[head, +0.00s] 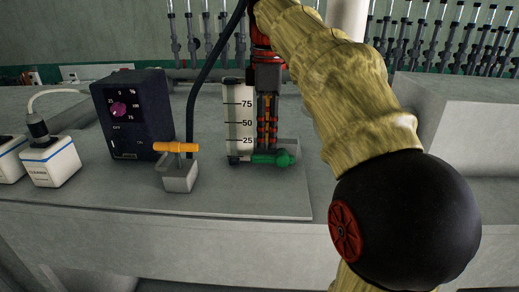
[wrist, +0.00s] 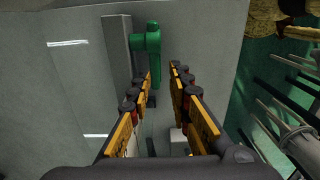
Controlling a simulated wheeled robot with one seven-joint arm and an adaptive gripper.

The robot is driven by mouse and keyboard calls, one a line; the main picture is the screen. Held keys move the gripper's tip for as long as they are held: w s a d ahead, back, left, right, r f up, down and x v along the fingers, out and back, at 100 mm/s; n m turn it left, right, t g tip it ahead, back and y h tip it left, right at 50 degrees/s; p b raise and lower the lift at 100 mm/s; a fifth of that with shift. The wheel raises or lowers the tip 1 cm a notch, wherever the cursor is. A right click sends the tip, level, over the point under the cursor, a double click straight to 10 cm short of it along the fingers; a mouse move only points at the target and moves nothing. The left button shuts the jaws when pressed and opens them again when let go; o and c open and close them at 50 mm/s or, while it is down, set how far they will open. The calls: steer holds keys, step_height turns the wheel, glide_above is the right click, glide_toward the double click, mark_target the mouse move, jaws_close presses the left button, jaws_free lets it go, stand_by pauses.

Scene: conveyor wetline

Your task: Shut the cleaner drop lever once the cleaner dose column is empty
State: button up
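The dose column (head: 240,125), marked 75, 50 and 25, stands upright on the grey bench. It looks pale, with no clear liquid level. A green lever (head: 268,159) lies sideways at its foot and also shows in the wrist view (wrist: 154,45). An orange lever (head: 176,147) lies sideways on a small grey block left of the column; I see no label telling which is the cleaner drop lever. My gripper (head: 267,142) points down beside the column, just above the green lever. In the wrist view its fingers (wrist: 162,78) are apart, with the green handle's end near the gap.
A dark control box (head: 130,115) with a pink dial stands left, with a black hose (head: 198,85) rising beside the orange lever. White bottles (head: 52,162), one labelled cleaner, stand at far left. A grey block (head: 460,105) is at right. The bench front is clear.

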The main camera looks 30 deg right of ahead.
mark_target(265, 155)
steer(key=shift+s+d+f, duration=0.1)
steer(key=shift+s+f, duration=0.45)
steer(key=shift+s, duration=0.35)
steer(key=w+f, duration=0.1)
steer(key=f, duration=0.1)
steer(key=w+f, duration=0.1)
steer(key=f, duration=0.1)
steer(key=shift+w, duration=0.4)
steer(key=shift+s, duration=0.15)
steer(key=shift+w+f, duration=0.15)
steer(key=shift+w, duration=0.2)
steer(key=shift+s, duration=0.2)
steer(key=c, duration=0.3)
jaws_close()
